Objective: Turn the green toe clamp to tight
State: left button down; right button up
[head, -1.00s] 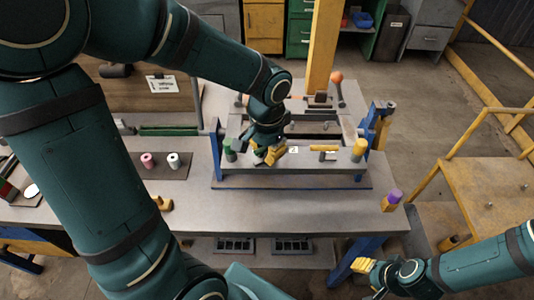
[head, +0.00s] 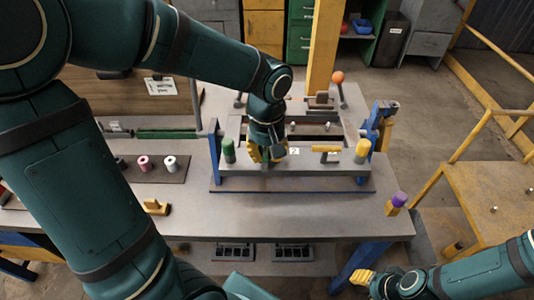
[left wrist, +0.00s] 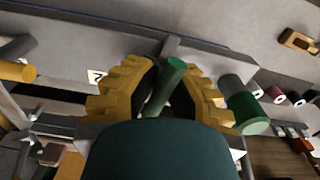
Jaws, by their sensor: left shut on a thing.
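The green toe clamp's handle (left wrist: 168,85) shows in the left wrist view as a green bar between my yellow fingers. It points up and slightly right there, towards a grey part. My left gripper (head: 267,152) is shut on this handle at the front rail of the fixture (head: 235,170); it also shows in the left wrist view (left wrist: 168,92). In the head view the gripper hides most of the clamp. My right gripper (head: 362,279) is at the lower right, away from the fixture; whether it is open or shut is unclear.
A green-topped post (head: 228,150) stands close left of my left gripper. A yellow clamp handle (head: 325,149) and a yellow post (head: 361,150) are to its right on the rail. Pink and white rolls (head: 157,163) lie left.

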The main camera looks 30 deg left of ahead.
pick_arm(q)
jog(key=shift+n, duration=0.6)
jog(key=c, duration=0.9)
grip_release()
jog(key=shift+r, duration=0.1)
notch_tip(320, 180, up, 12)
jog(key=shift+f, duration=0.1)
